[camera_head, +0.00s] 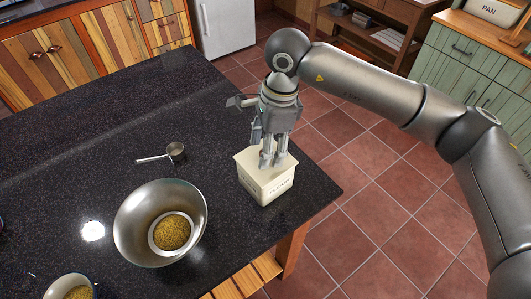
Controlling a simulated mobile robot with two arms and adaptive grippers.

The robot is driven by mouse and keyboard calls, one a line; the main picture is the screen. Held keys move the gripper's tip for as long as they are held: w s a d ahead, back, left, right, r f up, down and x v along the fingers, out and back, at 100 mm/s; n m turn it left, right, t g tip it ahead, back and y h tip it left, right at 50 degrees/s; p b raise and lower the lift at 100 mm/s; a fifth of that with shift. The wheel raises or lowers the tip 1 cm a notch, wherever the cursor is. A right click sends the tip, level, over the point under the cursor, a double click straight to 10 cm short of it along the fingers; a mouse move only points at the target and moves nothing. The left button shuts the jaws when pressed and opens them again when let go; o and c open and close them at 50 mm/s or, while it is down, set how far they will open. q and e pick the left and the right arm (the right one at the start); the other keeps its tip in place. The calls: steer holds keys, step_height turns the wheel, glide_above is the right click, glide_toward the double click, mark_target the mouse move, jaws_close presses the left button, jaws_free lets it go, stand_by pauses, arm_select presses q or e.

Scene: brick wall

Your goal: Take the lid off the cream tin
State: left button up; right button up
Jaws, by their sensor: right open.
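The cream tin (267,187) stands upright near the right edge of the dark speckled counter, with dark lettering on its front. Its top looks covered by a cream lid (248,160), partly hidden behind my gripper. My right gripper (271,163) points down over the middle of the lid with its fingers open. The fingertips are at or just above the lid; I cannot tell whether they touch it. My left gripper is not in view.
A metal bowl (130,222) with a small white bowl of yellow grains (172,232) inside stands left of the tin. A measuring cup (175,150) lies behind it. Another grain bowl (72,287) is at the front left. The counter (70,140) is clear at far left.

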steer(key=shift+f, duration=0.55)
steer(key=c, duration=1.1)
steer(key=shift+r, duration=0.15)
